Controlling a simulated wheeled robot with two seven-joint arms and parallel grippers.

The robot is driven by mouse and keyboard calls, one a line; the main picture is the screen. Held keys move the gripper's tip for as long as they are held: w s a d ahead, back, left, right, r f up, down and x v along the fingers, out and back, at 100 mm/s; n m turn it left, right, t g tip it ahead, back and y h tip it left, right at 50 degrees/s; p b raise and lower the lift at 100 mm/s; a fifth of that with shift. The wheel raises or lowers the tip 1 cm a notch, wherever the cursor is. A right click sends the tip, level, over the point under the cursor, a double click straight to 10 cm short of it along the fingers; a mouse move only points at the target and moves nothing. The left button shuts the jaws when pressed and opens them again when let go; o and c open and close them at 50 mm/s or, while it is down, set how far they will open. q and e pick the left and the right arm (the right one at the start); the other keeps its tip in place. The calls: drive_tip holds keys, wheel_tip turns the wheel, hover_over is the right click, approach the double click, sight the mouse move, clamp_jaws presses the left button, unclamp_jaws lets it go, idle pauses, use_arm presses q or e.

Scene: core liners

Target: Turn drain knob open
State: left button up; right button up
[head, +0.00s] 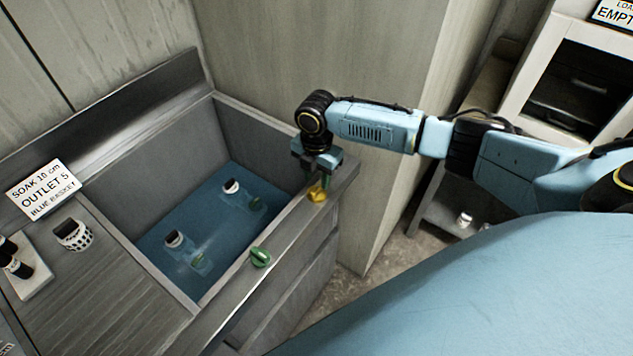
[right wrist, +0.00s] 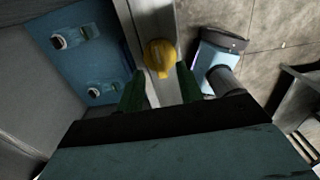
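Two knobs sit on the front rim of the sink: a yellow knob (head: 317,193) near the right end and a green knob (head: 260,257) nearer to me. I cannot tell from any label which is the drain knob. My right gripper (head: 314,173) points down just above the yellow knob. In the right wrist view, its green fingers (right wrist: 160,90) are apart with nothing between them, and the yellow knob (right wrist: 160,57) shows just beyond their tips. My left gripper is not in view.
The sink basin (head: 165,172) holds blue water with bottle-like items (head: 232,187) in it. A sign (head: 43,188) reads "SOAK 10 cm OUTLET 5 BLUE BASKET". A white basket-like cup (head: 73,235) stands on the drainboard. A wall stands behind my right arm.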

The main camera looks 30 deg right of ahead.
sight(316, 187)
wheel_tip(316, 187, up, 10)
idle(0.3)
idle(0.3)
